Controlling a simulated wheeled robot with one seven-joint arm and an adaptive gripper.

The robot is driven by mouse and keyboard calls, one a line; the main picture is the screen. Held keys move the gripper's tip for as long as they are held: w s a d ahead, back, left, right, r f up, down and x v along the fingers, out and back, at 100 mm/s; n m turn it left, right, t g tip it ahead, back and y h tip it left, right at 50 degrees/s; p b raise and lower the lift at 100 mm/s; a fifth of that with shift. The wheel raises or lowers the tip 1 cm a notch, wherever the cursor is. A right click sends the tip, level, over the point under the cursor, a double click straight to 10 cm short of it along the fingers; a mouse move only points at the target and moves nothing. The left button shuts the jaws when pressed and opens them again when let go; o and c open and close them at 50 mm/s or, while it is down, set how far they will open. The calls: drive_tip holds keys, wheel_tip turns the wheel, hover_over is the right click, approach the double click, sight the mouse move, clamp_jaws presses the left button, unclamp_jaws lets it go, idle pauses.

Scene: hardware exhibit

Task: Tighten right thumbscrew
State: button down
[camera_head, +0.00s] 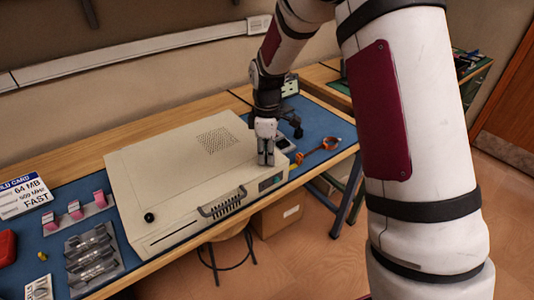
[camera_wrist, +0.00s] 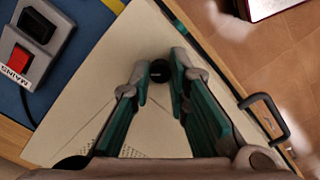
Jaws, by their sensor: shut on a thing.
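The right thumbscrew (camera_wrist: 160,70) is a small round black knob near a corner of the beige case (camera_head: 160,170), seen from above in the wrist view. My gripper (camera_wrist: 161,72) has its green-padded fingertips closed around it, one on each side. In the head view my gripper (camera_head: 266,161) points straight down at the right end of the case and hides this knob. A matching black thumbscrew (camera_head: 150,217) stands at the front left of the case top.
A black carrying handle (camera_head: 222,204) sticks out of the case front; it also shows in the wrist view (camera_wrist: 268,115). A red mains switch (camera_wrist: 17,60) and an orange-handled tool (camera_head: 331,143) lie on the blue mat to the right. Pink parts (camera_head: 75,209) and metal brackets (camera_head: 91,258) are at left.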

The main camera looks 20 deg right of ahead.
drive_tip(key=m, duration=0.7)
drive_tip(key=shift+s, duration=0.1)
drive_tip(key=m, duration=0.6)
drive_tip(key=shift+m, duration=0.3)
drive_tip(key=m+p, duration=0.1)
drive_tip(key=m, duration=0.6)
drive_tip(key=m+p, duration=0.1)
drive_tip(key=m, duration=0.5)
drive_tip(key=shift+p, duration=0.3)
drive_tip(key=shift+m, duration=0.3)
drive_tip(key=c, duration=1.5)
unclamp_jaws()
wheel_tip(320, 180, up, 12)
drive_tip(key=shift+r, duration=0.1)
